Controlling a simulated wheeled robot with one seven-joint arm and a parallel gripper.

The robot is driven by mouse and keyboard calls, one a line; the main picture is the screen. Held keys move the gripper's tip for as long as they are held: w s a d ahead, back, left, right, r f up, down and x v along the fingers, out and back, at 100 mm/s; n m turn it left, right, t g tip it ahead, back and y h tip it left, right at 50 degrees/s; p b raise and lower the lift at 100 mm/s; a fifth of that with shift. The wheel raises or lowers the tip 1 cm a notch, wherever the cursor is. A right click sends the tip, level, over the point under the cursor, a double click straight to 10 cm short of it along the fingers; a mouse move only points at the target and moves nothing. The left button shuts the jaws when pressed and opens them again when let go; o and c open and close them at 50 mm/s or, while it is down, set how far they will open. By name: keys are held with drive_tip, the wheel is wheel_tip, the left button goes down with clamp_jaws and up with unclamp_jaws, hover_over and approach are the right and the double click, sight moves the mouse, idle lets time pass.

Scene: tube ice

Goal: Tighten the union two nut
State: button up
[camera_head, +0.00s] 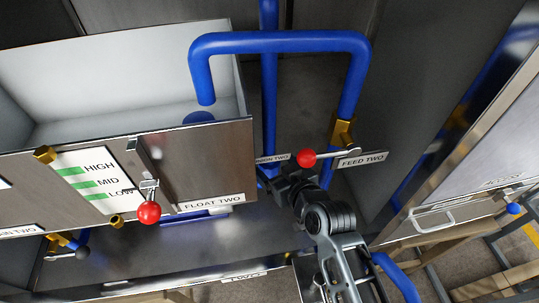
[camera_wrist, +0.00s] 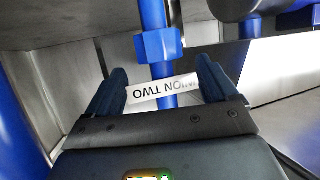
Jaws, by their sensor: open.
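The union two nut (camera_wrist: 158,45) is a blue hexagonal collar on a vertical blue pipe (camera_wrist: 153,14) in the wrist view. A white label (camera_wrist: 163,91) ending in "ON TWO" shows upside down just nearer than the nut, between my fingers. My gripper (camera_wrist: 161,68) is open, one finger on each side of the pipe's line. The nut appears a little beyond the fingertips, and I see no contact. In the head view my gripper (camera_head: 268,178) is at the lower part of the middle blue pipe (camera_head: 269,100). The nut cannot be made out there.
A feed two valve with a red-knobbed lever (camera_head: 307,158) stands close right of my gripper. A steel-fronted tank (camera_head: 205,165) with a float two lever (camera_head: 149,211) is to the left. A bent blue pipe (camera_head: 280,42) arches above. A steel cabinet (camera_head: 480,150) stands at right.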

sight(271, 164)
drive_tip(key=shift+x, duration=2.65)
drive_tip(key=c, duration=0.9)
drive_tip(key=shift+c, duration=0.2)
drive_tip(key=m+h+p, duration=0.1)
drive_tip(key=p, duration=0.1)
drive_tip(key=shift+d+r+t+p, duration=0.1)
drive_tip(key=shift+t+p, duration=0.2)
drive_tip(key=shift+m+h+p, duration=0.35)
drive_tip(key=shift+m+h, duration=0.15)
drive_tip(key=shift+h, duration=0.1)
drive_tip(key=shift+m+t+h, duration=0.4)
drive_tip(key=shift+m+h, duration=0.1)
